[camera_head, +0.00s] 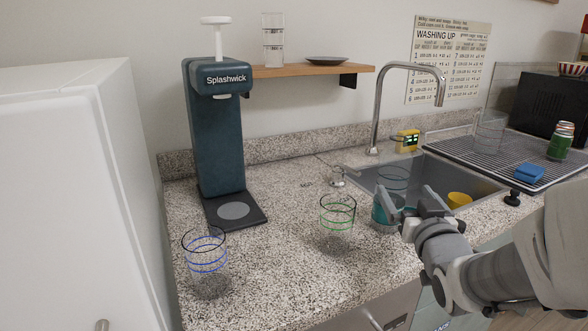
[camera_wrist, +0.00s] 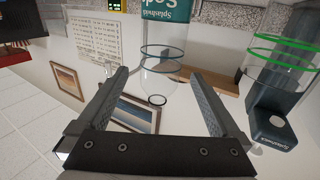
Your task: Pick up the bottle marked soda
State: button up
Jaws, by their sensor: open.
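The soda bottle (camera_head: 381,213) is clear with a teal label and stands at the near edge of the sink in the head view. My gripper partly covers it there. In the wrist view, which is upside down, the bottle (camera_wrist: 165,12) shows its teal label reading "Soda" at the top, and its clear upper part reaches down between my fingers. My gripper (camera_head: 408,198) is open and empty, just right of the bottle in the head view. In the wrist view the fingers (camera_wrist: 160,73) stand apart on either side of the clear upper part. I see no contact.
A green-ringed glass (camera_head: 338,212) stands left of the bottle, and a blue-ringed glass (camera_head: 205,250) is farther left. A dark Splashwick machine (camera_head: 216,130) stands behind them. The sink (camera_head: 435,175) holds a yellow cup (camera_head: 459,199). The tap (camera_head: 378,110) rises behind.

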aim_at(399, 184)
jog(key=shift+w+r+p, duration=0.15)
jog(key=shift+w+p, duration=0.25)
jog(key=shift+p, duration=0.5)
jog(key=w, duration=0.4)
jog(key=shift+d+f+b, duration=0.15)
jog(key=shift+f+b, duration=0.15)
jog(key=shift+w+d+b, duration=0.15)
jog(key=shift+w+b, duration=0.15)
jog(key=shift+w, duration=2.8)
jog(key=c, duration=1.1)
